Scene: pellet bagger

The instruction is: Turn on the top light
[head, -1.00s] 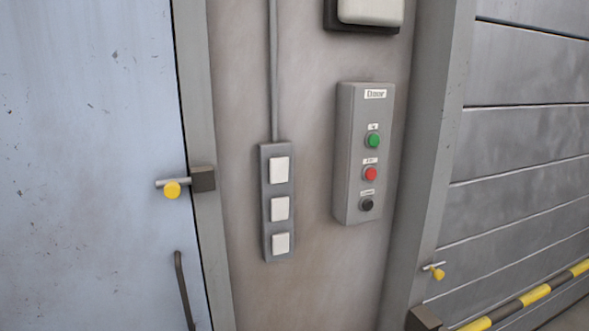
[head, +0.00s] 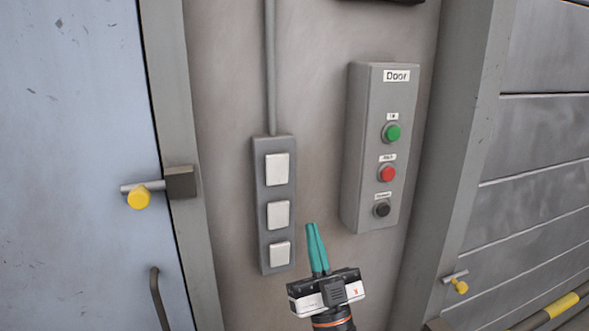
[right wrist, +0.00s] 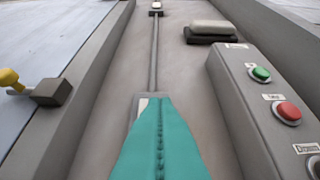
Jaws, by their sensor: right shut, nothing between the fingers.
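A grey switch plate (head: 261,232) with three white rocker switches, stacked vertically, is on the wall in the head view. The top switch (head: 277,169), middle switch (head: 278,214) and bottom switch (head: 280,253) all show. My right gripper (head: 312,228) has teal fingers, shut and empty, just right of the plate's lower half, pointing up. I cannot tell its gap from the wall. In the right wrist view the teal fingers (right wrist: 160,135) cover most of the switch plate (right wrist: 137,101); only its upper end shows. My left gripper is out of view.
A grey door control box (head: 365,150) with green, red and black buttons stands out from the wall to the right. A blue door (head: 70,160) with a yellow-knobbed latch (head: 139,197) is at left. A light fixture (right wrist: 210,30) is higher up.

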